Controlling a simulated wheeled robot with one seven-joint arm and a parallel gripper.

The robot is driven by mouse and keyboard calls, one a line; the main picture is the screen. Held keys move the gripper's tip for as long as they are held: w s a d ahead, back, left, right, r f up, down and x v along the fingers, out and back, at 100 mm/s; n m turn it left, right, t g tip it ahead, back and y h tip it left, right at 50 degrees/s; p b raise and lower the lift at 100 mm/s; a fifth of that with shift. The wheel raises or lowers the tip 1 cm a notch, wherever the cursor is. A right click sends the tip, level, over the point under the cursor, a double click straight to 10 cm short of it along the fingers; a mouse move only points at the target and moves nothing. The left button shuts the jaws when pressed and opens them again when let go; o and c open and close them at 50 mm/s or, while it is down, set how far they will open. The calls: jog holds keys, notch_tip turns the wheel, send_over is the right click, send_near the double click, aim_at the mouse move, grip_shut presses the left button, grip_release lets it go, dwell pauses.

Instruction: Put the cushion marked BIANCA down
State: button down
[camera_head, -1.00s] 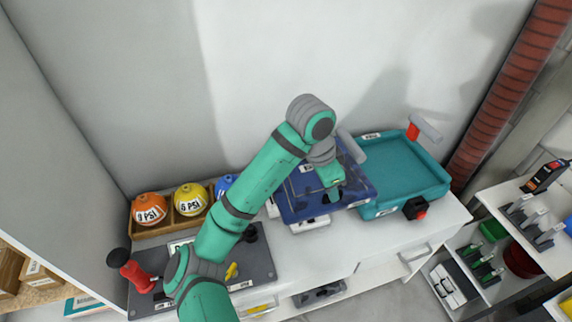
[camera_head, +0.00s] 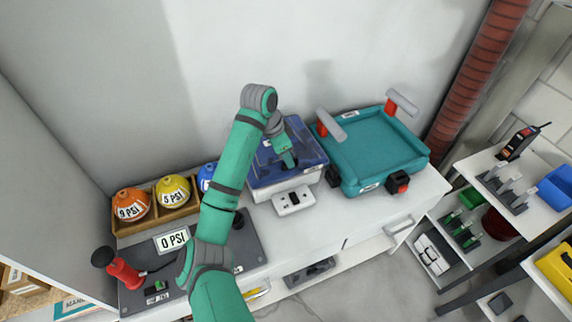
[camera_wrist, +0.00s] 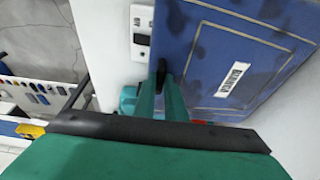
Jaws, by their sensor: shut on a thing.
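The blue cushion marked BIANCA (camera_wrist: 255,38) fills the upper right of the wrist view, its white label readable. In the head view the cushion (camera_head: 309,146) lies about level on or just over a white box-like device (camera_head: 293,200); I cannot tell whether it touches. My gripper (camera_head: 291,163) is at the cushion's front part in the head view. In the wrist view my gripper (camera_wrist: 162,72) is shut on the cushion's edge. The exact grip is partly hidden by the fingers.
A teal padded tray (camera_head: 348,186) with red-and-grey handles stands close right of the cushion. At left are a wooden rack (camera_head: 146,226) of PSI-marked balls and a dark plate (camera_head: 240,257) with a red hand pump (camera_head: 124,271). The white counter (camera_head: 415,196) is clear along its front right.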

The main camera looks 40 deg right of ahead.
jog(key=shift+w+f, duration=0.4)
jog(key=shift+f, duration=1.45)
jog(key=shift+s+d, duration=0.15)
jog(key=shift+f, duration=0.15)
jog(key=c, duration=1.9)
grip_release()
jog(key=shift+o, duration=0.4)
jog(key=shift+a, duration=0.2)
jog(key=shift+r, duration=0.3)
jog(key=v, duration=1.1)
jog(key=shift+r, duration=0.35)
